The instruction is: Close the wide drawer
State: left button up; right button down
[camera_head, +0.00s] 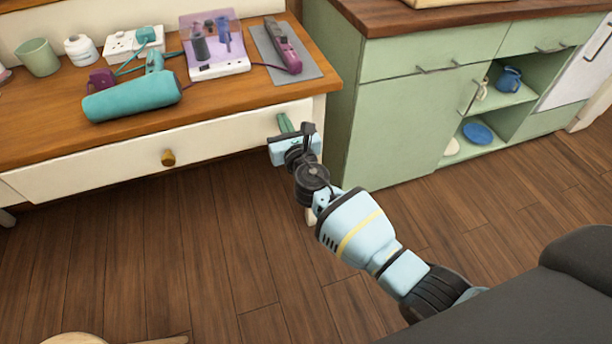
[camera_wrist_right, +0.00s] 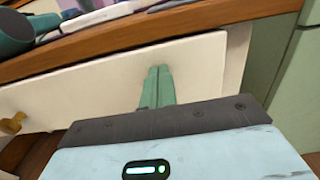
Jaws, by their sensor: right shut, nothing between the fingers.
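The wide drawer (camera_head: 110,168) has a long cream front with a round brass knob (camera_head: 168,158) in its middle, under the wooden top. Its front looks close to the frame; I cannot tell whether it is fully flush. My right gripper (camera_head: 284,121) is at the right part of the drawer front, well right of the knob. In the right wrist view its green fingers (camera_wrist_right: 159,72) are together and empty, with tips against or very near the cream front (camera_wrist_right: 100,88). The knob also shows there at the left edge (camera_wrist_right: 13,123). My left gripper is out of view.
The wooden tabletop (camera_head: 50,130) holds a teal cylinder (camera_head: 132,97), a purple clear box (camera_head: 213,45), a hair tool on a grey mat (camera_head: 310,65), a cup and a jar. A green cabinet (camera_head: 400,120) stands close at the right. The wooden floor in front is mostly clear.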

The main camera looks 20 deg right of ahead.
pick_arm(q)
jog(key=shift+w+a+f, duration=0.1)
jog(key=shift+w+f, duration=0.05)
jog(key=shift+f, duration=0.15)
pick_arm(e)
jog(key=shift+w+d+r, duration=0.1)
jog(key=shift+w+r, duration=0.1)
jog(key=shift+w, duration=0.4)
jog(key=shift+w+r, duration=0.15)
jog(key=shift+w, duration=0.4)
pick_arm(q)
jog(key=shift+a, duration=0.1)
pick_arm(e)
jog(key=shift+s+f, duration=0.1)
